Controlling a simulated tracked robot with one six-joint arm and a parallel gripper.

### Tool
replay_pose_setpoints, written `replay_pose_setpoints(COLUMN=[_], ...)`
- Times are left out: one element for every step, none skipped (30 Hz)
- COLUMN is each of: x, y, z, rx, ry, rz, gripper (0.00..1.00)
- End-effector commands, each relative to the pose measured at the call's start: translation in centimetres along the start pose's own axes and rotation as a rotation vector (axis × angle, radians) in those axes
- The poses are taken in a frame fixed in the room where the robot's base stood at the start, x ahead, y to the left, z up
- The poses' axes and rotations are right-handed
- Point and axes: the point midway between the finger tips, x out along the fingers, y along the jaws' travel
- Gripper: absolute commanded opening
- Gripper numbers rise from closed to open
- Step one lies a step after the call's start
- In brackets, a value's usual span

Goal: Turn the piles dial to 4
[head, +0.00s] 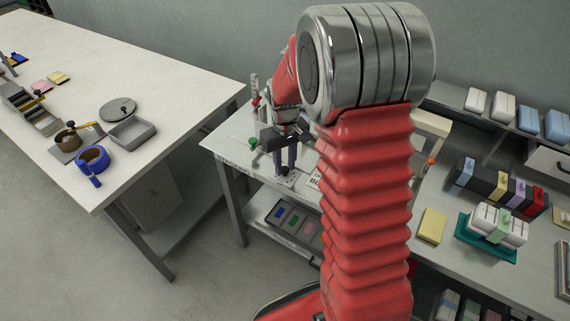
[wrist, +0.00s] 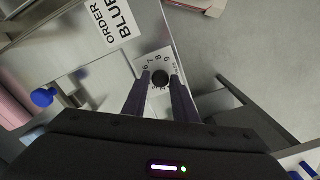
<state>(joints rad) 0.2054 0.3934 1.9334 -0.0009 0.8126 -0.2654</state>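The piles dial is a small black knob (wrist: 160,77) on a white plate (wrist: 165,58) with printed numbers. In the wrist view I can read 6, 7, 8 and 9 around its far side; the rest is hidden or too small. I cannot tell where the knob points. My gripper (wrist: 161,80) has its two dark fingers on either side of the knob, with the knob between the tips. The fingers look apart, with slight gaps to the knob. In the head view my gripper (head: 285,168) points down over the dial at the bench's near left corner.
An order card (wrist: 113,22) reading "ORDER BLUE" lies near the dial. A green knob (head: 253,143) stands at the bench's left, and a blue knob (wrist: 43,97) shows in the wrist view. A tray of coloured pieces (head: 290,222) is on the shelf below. Floor lies left of the bench.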

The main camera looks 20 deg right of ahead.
Motion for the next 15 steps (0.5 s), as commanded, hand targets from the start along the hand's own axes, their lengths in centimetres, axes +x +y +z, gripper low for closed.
replay_pose_setpoints(x=[0.01,0.01,0.02,0.02,0.03,0.04,0.04,0.04,0.05,0.05,0.05,0.05,0.02,-0.03,-0.15], y=[0.00,-0.01,-0.02,-0.02,-0.03,-0.04,-0.04,-0.04,-0.05,-0.05,-0.06,-0.06,-0.06,-0.06,-0.06], z=[0.01,0.01,0.02,0.03,0.03,0.04,0.04,0.04,0.05,0.05,0.05,0.05,0.05,0.04,0.03], rx=[0.000,0.000,0.000,0.000,0.000,0.000,0.000,0.000,-0.001,-0.001,-0.001,-0.001,-0.001,-0.001,-0.001], ry=[0.000,0.000,-0.001,-0.001,-0.001,-0.001,-0.001,-0.001,-0.001,-0.002,-0.002,-0.002,-0.002,-0.001,-0.001], rz=[0.000,0.000,0.000,-0.001,-0.001,-0.001,-0.001,-0.001,-0.001,-0.001,-0.001,-0.001,-0.001,-0.001,-0.001], gripper=[0.29,0.31,0.34,0.36,0.38,0.40,0.40,0.40,0.40,0.40,0.40,0.40,0.40,0.40,0.40])
